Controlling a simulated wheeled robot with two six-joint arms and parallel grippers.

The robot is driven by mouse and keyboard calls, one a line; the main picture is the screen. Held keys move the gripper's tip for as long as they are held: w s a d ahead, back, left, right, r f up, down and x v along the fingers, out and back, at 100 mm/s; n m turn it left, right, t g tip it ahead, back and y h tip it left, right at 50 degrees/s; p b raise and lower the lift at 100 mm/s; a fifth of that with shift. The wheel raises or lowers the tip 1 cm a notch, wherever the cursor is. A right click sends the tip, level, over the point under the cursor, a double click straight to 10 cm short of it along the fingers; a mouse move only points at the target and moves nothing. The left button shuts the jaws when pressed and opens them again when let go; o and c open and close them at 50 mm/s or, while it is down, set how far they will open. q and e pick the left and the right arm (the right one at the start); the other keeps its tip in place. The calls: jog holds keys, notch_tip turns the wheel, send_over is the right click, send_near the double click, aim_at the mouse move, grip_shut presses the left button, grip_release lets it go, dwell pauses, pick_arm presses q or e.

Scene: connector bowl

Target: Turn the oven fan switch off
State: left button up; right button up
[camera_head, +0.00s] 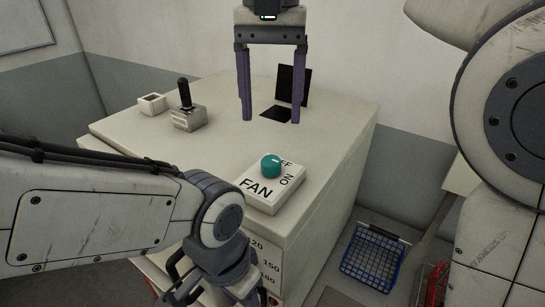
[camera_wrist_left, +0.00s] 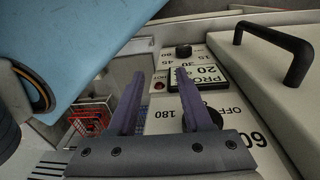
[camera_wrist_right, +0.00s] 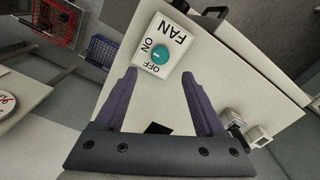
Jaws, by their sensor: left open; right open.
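The fan switch is a white box (camera_head: 262,202) with a round teal knob (camera_head: 271,166), marked FAN, OFF and ON, on the near right part of the white oven top (camera_head: 140,128). The knob also shows in the right wrist view (camera_wrist_right: 161,57), beyond the fingertips. My right gripper (camera_head: 272,118) is open and empty, fingers down, above the oven top behind the switch. My left gripper (camera_wrist_left: 188,72) is open before the oven's front panel (camera_wrist_left: 165,112), with dials and numbers; its fingers touch nothing I can make out. Which mark the knob points to is unclear.
A joystick box (camera_head: 188,115) and a small white box (camera_head: 152,103) stand at the back left of the oven top. A black panel (camera_head: 294,84) stands behind my right gripper. Blue (camera_head: 372,255) and red (camera_head: 434,285) baskets are on the right. A black handle (camera_wrist_left: 282,50) is near my left gripper.

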aim_at(271, 159)
notch_tip(271, 159, down, 9)
jog(key=shift+b, duration=0.3)
grip_shut()
